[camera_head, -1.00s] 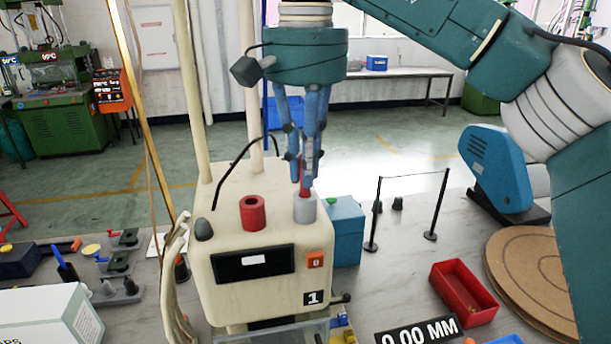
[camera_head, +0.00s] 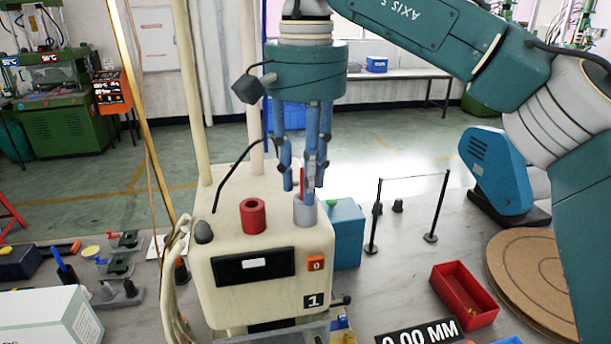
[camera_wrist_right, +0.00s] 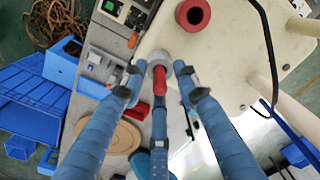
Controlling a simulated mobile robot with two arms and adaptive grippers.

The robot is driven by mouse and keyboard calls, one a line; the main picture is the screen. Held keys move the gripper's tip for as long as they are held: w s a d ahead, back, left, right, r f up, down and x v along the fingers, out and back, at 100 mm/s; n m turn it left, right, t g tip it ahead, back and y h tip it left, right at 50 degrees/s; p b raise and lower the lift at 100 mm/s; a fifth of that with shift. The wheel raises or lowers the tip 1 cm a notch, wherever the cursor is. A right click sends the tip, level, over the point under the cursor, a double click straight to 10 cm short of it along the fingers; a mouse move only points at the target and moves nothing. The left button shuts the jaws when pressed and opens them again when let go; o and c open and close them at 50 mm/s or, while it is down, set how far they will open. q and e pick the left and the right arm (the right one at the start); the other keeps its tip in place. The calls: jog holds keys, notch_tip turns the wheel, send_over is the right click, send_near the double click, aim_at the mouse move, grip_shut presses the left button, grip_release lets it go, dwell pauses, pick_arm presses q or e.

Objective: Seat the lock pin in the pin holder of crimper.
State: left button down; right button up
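The crimper (camera_head: 225,300) is a cream machine with a dark display panel and a label "1". On its top stands a grey cylindrical pin holder (camera_head: 305,214). The red lock pin (camera_head: 302,181) stands upright in it, its upper part showing. In the right wrist view the red pin (camera_wrist_right: 160,82) points up from the grey holder (camera_wrist_right: 158,62). How deep it sits is hidden. My right gripper (camera_head: 304,184) points down over the holder, its blue fingers spread around the pin with gaps. In the right wrist view the fingers (camera_wrist_right: 160,88) are also apart. My left gripper is not in view.
A red hollow cylinder (camera_head: 253,216) stands on the crimper left of the holder. A dark knob (camera_head: 203,232) and a cable are further left. A teal box (camera_head: 346,232) stands close on the right. A red tray (camera_head: 463,293) lies on the table. Tall cream posts rise behind.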

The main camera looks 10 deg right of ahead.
notch_tip(320, 180, up, 8)
jog(key=shift+s+f+p, duration=0.15)
jog(key=shift+p, duration=0.7)
jog(key=shift+f, duration=0.1)
